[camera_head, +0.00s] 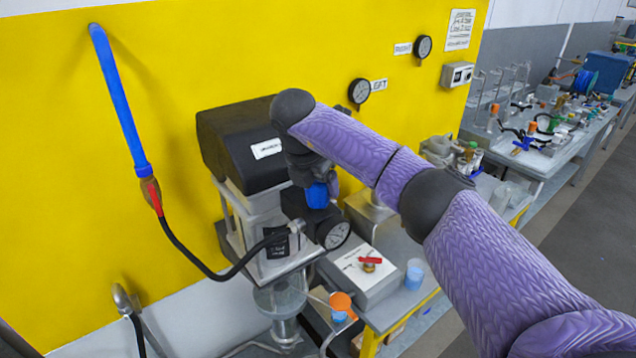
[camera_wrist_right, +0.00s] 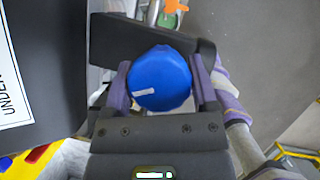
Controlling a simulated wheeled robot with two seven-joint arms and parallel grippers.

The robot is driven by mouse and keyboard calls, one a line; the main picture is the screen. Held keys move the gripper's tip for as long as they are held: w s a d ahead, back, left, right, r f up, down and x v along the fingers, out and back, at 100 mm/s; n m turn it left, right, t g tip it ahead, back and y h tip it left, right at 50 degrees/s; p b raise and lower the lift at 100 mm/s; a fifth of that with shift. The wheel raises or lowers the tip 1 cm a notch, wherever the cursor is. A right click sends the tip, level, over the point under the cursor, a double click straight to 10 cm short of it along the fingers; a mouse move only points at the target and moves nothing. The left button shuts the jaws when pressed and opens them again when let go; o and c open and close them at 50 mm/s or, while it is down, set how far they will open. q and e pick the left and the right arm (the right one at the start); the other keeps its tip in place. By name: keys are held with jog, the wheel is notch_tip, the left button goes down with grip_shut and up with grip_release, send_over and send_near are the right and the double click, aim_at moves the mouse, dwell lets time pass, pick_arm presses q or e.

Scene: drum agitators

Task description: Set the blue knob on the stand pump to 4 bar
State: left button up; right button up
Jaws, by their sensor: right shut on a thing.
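The blue knob (camera_head: 317,195) sits under the front of the black-topped stand pump (camera_head: 240,150) in the head view. In the right wrist view the blue knob (camera_wrist_right: 160,78) fills the space between my right gripper's fingers (camera_wrist_right: 162,88), with a pale mark at its lower left. My right gripper (camera_head: 322,180) is shut on the knob, and its arm hides part of the pump's front. A round gauge (camera_head: 335,234) with a white dial is below the knob; its reading is too small to tell. My left gripper is not in view.
The yellow wall (camera_head: 60,200) is close behind.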

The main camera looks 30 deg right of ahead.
jog(key=m+g, duration=0.1)
jog(key=m, duration=0.1)
jog(key=m+g, duration=0.1)
jog(key=m, duration=0.2)
jog(key=shift+r, duration=0.1)
jog(key=shift+m, duration=0.4)
dwell(0.3)
jog(key=o, duration=1.1)
jog(key=shift+o, duration=0.2)
jog(key=shift+a+r, duration=0.1)
jog(key=shift+r, duration=0.1)
jog(key=v, duration=0.9)
jog(key=shift+w, duration=0.15)
jog(key=shift+a, duration=0.15)
